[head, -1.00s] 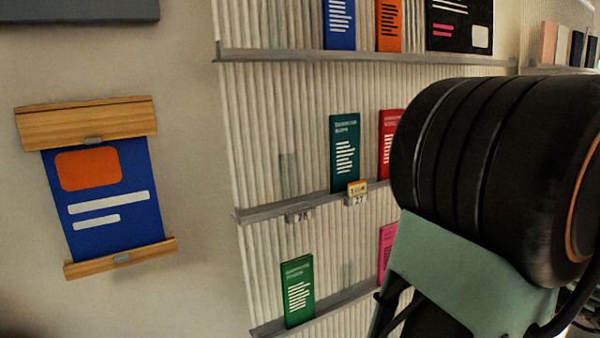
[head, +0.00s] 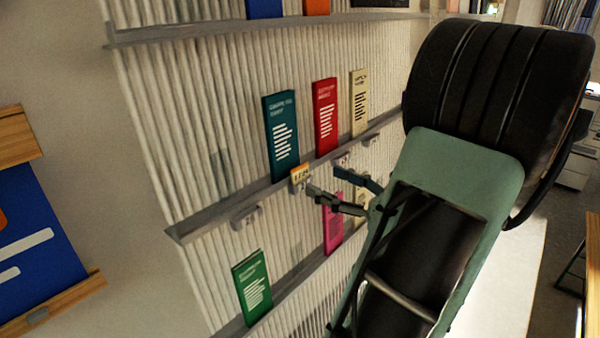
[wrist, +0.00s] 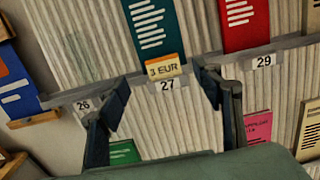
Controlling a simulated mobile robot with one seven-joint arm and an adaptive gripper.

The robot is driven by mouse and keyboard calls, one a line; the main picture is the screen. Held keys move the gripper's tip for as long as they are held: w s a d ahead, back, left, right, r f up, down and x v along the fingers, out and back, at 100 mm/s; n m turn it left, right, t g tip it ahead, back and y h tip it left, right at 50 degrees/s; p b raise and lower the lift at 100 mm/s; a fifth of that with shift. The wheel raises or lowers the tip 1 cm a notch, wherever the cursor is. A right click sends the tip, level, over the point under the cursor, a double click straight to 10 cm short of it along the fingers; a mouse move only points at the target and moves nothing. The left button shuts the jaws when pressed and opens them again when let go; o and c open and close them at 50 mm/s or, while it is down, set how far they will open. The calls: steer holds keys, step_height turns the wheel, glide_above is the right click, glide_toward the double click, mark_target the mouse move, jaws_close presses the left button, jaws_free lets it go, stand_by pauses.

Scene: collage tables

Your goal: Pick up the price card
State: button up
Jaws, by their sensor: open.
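The price card (head: 300,173) is a small card with an orange top edge and a pale face. It stands at the shelf rail's front edge, in front of the teal booklet. In the wrist view the card (wrist: 164,68) reads "3 EUR" and sits just above the label 27. My gripper (head: 324,181) is open and empty, close to the card on its right side in the head view. In the wrist view my open fingers (wrist: 162,80) spread to the left and right of the card, and the card shows beyond the gap between their tips. I cannot tell the remaining distance.
The teal booklet (head: 282,135), red booklet (head: 325,115) and cream booklet (head: 359,102) stand on the same shelf rail (head: 215,211). A green booklet (head: 252,287) and a pink one (head: 333,228) are on the shelf below. A blue poster (head: 35,240) hangs at left.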

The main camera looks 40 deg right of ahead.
mark_target(301, 167)
steer(key=w+p, duration=0.1)
steer(key=w, duration=0.5)
steer(key=shift+w+a+r, duration=0.15)
steer(key=shift+w, duration=0.05)
steer(key=shift+c, duration=0.4)
steer(key=c, duration=0.8)
